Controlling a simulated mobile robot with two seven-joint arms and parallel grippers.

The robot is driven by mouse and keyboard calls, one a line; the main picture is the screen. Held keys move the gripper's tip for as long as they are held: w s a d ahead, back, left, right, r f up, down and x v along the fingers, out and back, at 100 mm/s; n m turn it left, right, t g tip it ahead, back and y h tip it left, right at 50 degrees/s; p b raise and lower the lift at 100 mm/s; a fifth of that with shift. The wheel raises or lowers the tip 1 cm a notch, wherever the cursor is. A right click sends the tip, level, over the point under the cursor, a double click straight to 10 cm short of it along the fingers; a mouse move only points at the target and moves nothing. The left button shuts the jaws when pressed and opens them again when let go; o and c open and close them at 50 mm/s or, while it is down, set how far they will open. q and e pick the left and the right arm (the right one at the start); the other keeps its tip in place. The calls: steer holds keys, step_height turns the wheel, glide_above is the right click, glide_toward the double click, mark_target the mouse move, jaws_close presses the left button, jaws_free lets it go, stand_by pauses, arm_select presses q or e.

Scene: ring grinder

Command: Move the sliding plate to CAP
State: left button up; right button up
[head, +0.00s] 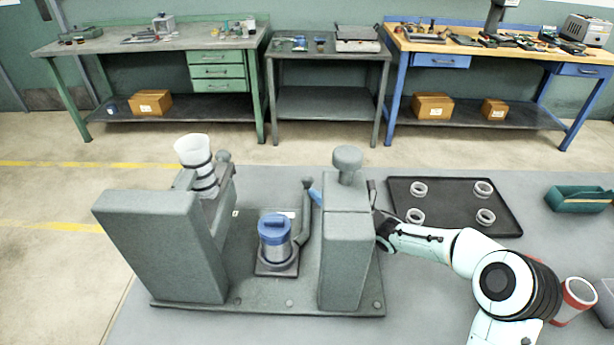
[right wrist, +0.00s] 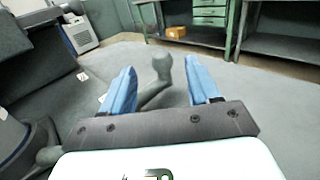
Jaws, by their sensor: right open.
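The grinder's dark square plate (head: 277,269) sits low in the middle of the grey base and carries a steel cylinder with a blue top (head: 274,226). I cannot read a CAP mark. A curved grey lever (head: 304,222) with a ball end rises beside it, left of the right-hand grey block (head: 346,262). My right gripper (head: 314,194) reaches in from behind that block, which hides most of it; a blue finger shows near the ball end. In the right wrist view the gripper (right wrist: 162,66) is open, with the lever (right wrist: 160,72) between its fingers, no grip visible. My left gripper is out of view.
A tall grey block (head: 160,250) and a white cup on a dark ringed holder (head: 195,152) stand on the left. A black tray (head: 455,222) with several white rings lies right of the machine. A green bin (head: 578,199) is farther right. Work benches stand at the back.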

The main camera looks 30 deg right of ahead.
mark_target(312, 180)
steer(key=x, duration=0.7)
steer(key=shift+w+p, duration=0.2)
steer(key=shift+p, duration=0.1)
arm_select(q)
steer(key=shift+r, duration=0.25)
